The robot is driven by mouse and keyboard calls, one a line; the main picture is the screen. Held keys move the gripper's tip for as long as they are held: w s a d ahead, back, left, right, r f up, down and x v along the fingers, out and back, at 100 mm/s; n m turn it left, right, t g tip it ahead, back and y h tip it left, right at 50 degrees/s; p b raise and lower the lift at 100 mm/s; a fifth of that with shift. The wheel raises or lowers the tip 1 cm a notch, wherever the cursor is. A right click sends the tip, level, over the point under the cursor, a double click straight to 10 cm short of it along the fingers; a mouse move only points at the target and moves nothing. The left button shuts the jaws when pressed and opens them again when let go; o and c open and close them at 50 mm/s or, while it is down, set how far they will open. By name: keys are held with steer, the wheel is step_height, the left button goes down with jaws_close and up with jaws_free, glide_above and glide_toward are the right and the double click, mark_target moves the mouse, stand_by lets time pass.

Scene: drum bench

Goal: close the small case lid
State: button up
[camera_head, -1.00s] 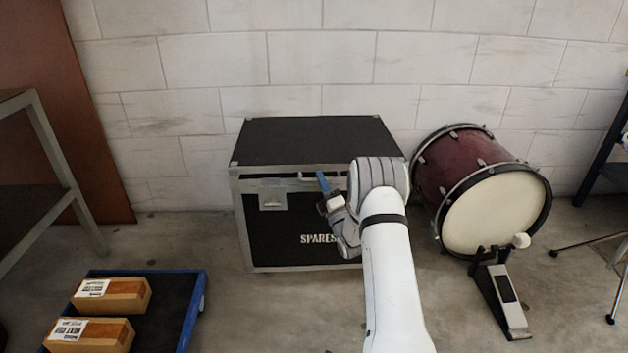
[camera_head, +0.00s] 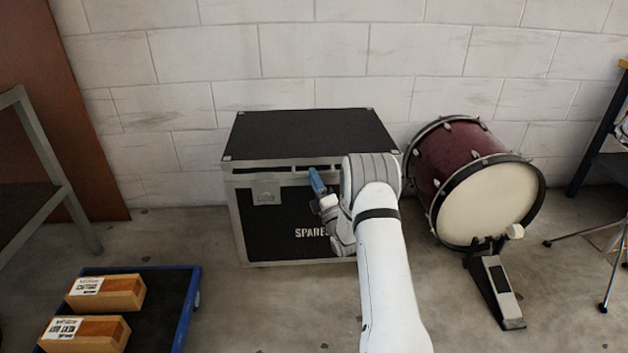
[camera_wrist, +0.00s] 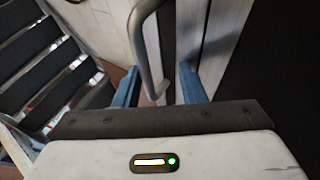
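The case (camera_head: 265,220) is a black box with silver edges and the word SPARES on its front. Its black lid (camera_head: 310,133) lies almost flat over the top. A thin dark strip shows under the lid's front edge, and I cannot tell if it is a gap. My gripper (camera_head: 318,184) is at the case's upper front, right of the latch (camera_head: 266,192), and my arm hides the right part of the front. In the wrist view, my gripper (camera_wrist: 160,85) has its blue fingers apart, with a metal handle (camera_wrist: 146,45) between them in the picture. Contact is unclear.
A maroon bass drum (camera_head: 470,185) with a pedal (camera_head: 495,290) stands right of the case. A blue-edged dolly (camera_head: 190,300) with two boxes is at lower left. A dark shelf (camera_head: 35,205) stands left. A block wall (camera_head: 330,75) is behind; floor left of the case is clear.

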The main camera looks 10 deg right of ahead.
steer(key=shift+a+f, duration=0.2)
steer(key=shift+a, duration=0.15)
steer(key=p+v, duration=0.2)
steer(key=v, duration=0.5)
steer(key=shift+s+d, duration=0.35)
